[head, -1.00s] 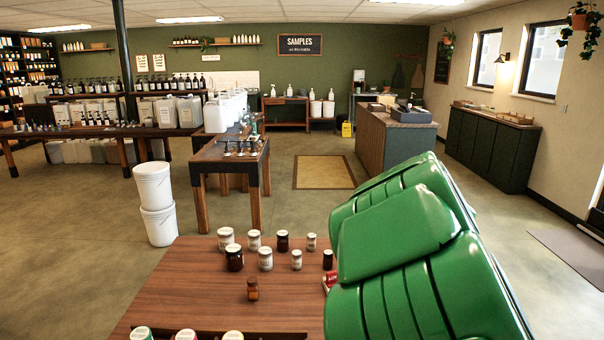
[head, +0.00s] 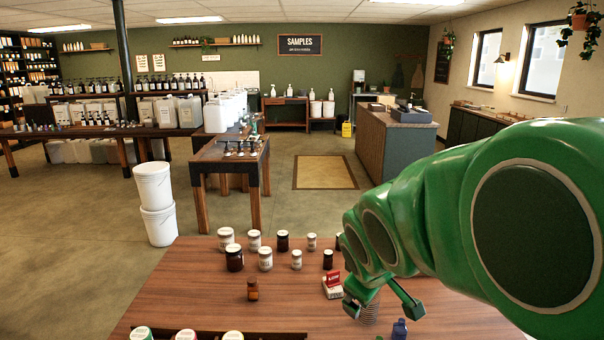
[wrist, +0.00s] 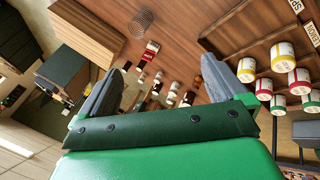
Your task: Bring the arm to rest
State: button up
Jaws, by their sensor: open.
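My green arm reaches in from the right of the head view, over the right part of the wooden table (head: 200,285). My gripper (head: 382,306) is low over the table top. In the wrist view my gripper (wrist: 158,82) shows two grey fingers spread wide apart with nothing held between them. A wire coil (head: 369,314) is near the gripper in the head view; it also shows beyond the fingers in the wrist view (wrist: 141,22). I cannot tell how high the gripper is above the table.
A red and white box (head: 333,287) is left of the gripper, and a blue bottle (head: 400,329) is in front. Several jars, such as a dark one (head: 234,258), stand left. Lidded containers (head: 141,333) line the near edge. White buckets (head: 156,205) are stacked on the floor.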

jog(key=s+f+m+g, duration=0.1)
jog(key=s+m+g, duration=0.1)
jog(key=s, duration=0.6)
jog(key=s+d+f+m+g, duration=0.1)
jog(key=s+f+m+g, duration=0.1)
jog(key=s, duration=0.7)
jog(key=s+d+f+m+g+y, duration=0.1)
jog(key=s+f+m+g, duration=0.1)
jog(key=s, duration=0.6)
jog(key=m+g, duration=0.1)
jog(key=m, duration=0.1)
jog(key=shift+s+d+f+m+g, duration=0.2)
jog(key=shift+s+d+m+g, duration=0.1)
jog(key=shift+s+m, duration=0.1)
